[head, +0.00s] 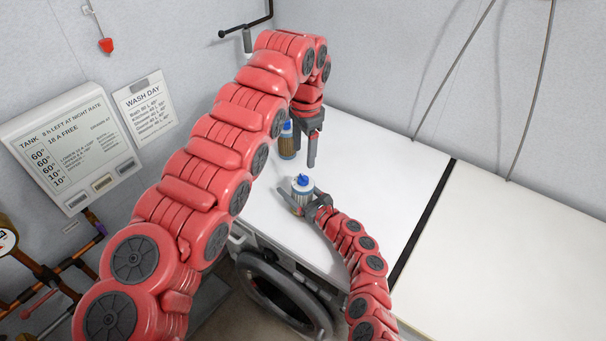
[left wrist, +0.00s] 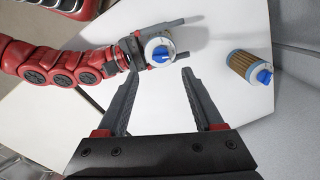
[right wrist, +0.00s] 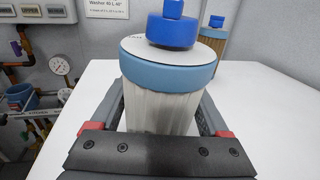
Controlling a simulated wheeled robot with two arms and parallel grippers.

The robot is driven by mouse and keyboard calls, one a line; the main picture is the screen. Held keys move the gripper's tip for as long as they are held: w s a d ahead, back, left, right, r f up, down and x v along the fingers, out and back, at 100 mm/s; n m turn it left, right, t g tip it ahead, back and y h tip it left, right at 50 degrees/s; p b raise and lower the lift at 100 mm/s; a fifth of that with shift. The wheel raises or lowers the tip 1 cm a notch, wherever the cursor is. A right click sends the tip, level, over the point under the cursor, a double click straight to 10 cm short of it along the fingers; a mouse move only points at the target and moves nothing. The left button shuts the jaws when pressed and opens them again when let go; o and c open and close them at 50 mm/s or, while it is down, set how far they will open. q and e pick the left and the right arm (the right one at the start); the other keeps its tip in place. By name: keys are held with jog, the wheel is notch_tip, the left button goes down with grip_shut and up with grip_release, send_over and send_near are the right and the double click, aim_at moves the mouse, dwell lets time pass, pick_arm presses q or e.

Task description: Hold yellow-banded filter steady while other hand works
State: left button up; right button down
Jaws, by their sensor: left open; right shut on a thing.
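My right gripper (head: 307,203) is shut on a filter (head: 302,185) with a white top, a blue cap and pale pleats, held upright at the white worktop. In the right wrist view this filter (right wrist: 168,78) shows a blue band below its top, and I see no yellow band on it. A second filter (head: 287,143) with brown pleats and a blue cap stands farther back, apart from both grippers; it also shows in the left wrist view (left wrist: 240,65). My left gripper (left wrist: 158,75) is open and empty, pointing down, with the held filter beyond its fingertips.
The white worktop (head: 360,160) is largely clear, with a dark gap (head: 425,220) before another white surface at the right. A round black door (head: 285,290) is below the front edge. Pipes and a gauge (right wrist: 59,65) are at the wall.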

aim_at(303, 177)
pick_arm(q)
jog(key=f, duration=0.9)
jog(key=shift+w+a+f, duration=0.15)
jog(key=shift+w, duration=0.05)
grip_shut()
